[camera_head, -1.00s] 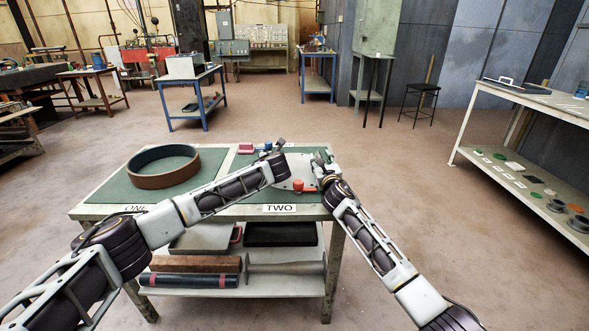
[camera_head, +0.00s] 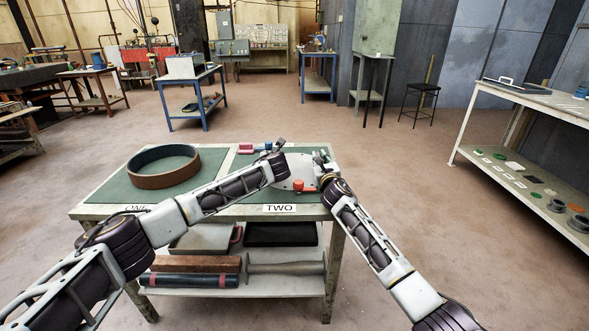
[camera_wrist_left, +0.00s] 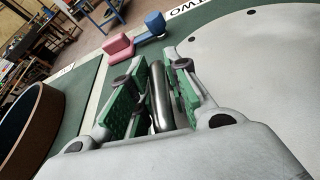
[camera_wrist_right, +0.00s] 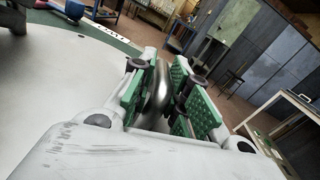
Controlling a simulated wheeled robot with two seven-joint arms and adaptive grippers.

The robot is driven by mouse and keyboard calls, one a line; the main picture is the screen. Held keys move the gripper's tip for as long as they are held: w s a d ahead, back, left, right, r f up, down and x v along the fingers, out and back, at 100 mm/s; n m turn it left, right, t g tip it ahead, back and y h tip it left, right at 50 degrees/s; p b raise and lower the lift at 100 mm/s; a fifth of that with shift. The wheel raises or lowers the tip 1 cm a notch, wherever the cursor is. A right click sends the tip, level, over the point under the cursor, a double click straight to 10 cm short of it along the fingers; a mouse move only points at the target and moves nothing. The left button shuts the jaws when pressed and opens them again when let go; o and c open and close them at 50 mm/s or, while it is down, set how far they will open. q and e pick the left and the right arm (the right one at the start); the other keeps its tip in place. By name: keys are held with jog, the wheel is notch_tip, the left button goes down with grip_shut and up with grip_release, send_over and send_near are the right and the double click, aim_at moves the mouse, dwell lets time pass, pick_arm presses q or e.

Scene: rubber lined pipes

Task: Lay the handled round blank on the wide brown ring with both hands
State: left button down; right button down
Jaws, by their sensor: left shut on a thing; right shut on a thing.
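The wide brown ring (camera_head: 163,167) lies on the left green mat of the table, and its dark wall shows in the left wrist view (camera_wrist_left: 30,125). The round blank (camera_head: 292,186) is a pale grey disc over the right part of the table, partly hidden by my arms. My left gripper (camera_head: 279,150) is shut on one metal handle (camera_wrist_left: 159,98) at the blank's left side. My right gripper (camera_head: 322,160) is shut on the other handle (camera_wrist_right: 158,86) at its right side. Whether the blank touches the mat, I cannot tell.
Blue and pink pieces (camera_head: 254,148) lie at the table's back, beyond the blank. A red-orange piece (camera_head: 300,186) shows near the right gripper. Signs "ONE" and "TWO" (camera_head: 280,208) mark the front edge. The lower shelf (camera_head: 210,290) holds bars and trays.

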pick_arm(q)
jog(key=shift+a, duration=0.3)
pick_arm(e)
jog(key=shift+d, duration=0.2)
